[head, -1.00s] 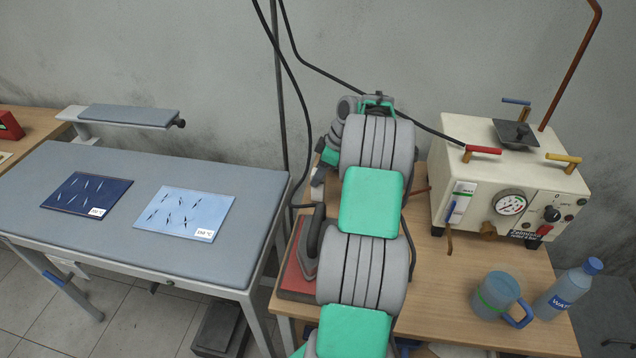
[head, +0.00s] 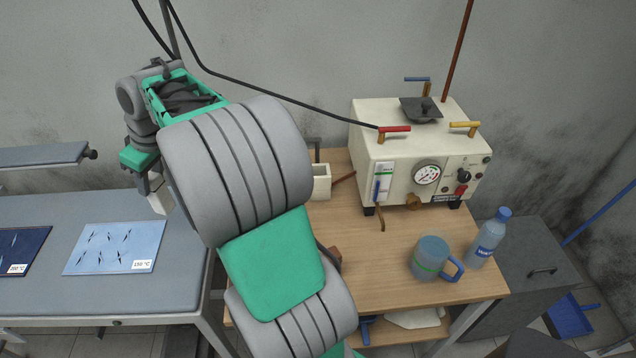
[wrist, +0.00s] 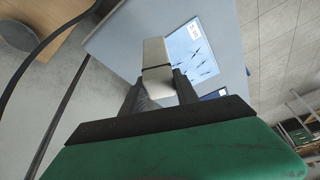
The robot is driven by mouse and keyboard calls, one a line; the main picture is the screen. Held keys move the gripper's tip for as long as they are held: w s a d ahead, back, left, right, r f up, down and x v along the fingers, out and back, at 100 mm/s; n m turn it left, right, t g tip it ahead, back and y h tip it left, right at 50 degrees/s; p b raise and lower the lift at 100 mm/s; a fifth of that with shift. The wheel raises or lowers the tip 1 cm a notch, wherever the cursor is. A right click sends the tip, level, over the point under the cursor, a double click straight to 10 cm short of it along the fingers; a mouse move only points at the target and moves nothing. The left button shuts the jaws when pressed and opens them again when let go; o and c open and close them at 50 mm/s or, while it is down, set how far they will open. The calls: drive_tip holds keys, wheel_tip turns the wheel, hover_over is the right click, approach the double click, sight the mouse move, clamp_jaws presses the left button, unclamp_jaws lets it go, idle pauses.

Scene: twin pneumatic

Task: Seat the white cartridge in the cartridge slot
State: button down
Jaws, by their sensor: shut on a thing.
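My gripper (head: 154,183) is at the left in the head view, above the back right part of the grey padded table. It is shut on the white cartridge (head: 162,201), a pale block that hangs below the fingers. In the wrist view the cartridge (wrist: 156,54) sits between the two dark fingers of my gripper (wrist: 160,82) and sticks out past them. The cream machine (head: 365,125) stands on the wooden table at the right, with a gauge, knobs and coloured handles. I cannot make out for certain which opening is the cartridge slot.
A small cream open-topped box (head: 321,182) stands beside my arm on the wooden table (head: 365,255). A blue mug (head: 430,258) and a water bottle (head: 487,238) are at its front right. The grey table (head: 40,207) carries a light blue sheet (head: 115,248) and a dark blue one.

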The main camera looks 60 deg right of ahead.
drive_tip(key=s+a+m+h, duration=0.1)
drive_tip(key=s+a+m, duration=0.15)
drive_tip(key=a, duration=0.25)
drive_tip(key=s+d+m+g+h+p, duration=0.2)
drive_tip(key=d+m, duration=0.7)
drive_tip(key=d, duration=0.8)
drive_tip(key=s+d+m+g+h+p, duration=0.25)
drive_tip(key=d+m, duration=0.75)
drive_tip(key=d, duration=0.6)
drive_tip(key=s+d+f+m+g+y+p, duration=0.1)
drive_tip(key=s+d+f+m, duration=0.1)
drive_tip(key=s+d+m, duration=0.35)
drive_tip(key=s+d+f+m+g+y+p, duration=0.1)
drive_tip(key=s+d+f+m+g, duration=0.2)
drive_tip(key=s+d, duration=0.35)
wheel_tip(320, 180, down, 10)
drive_tip(key=d+m+t+b, duration=0.1)
drive_tip(key=b, duration=0.5)
drive_tip(key=shift+m, duration=0.3)
drive_tip(key=shift+f+h+b, duration=0.1)
drive_tip(key=shift+h+b, duration=0.15)
drive_tip(key=shift+b, duration=0.1)
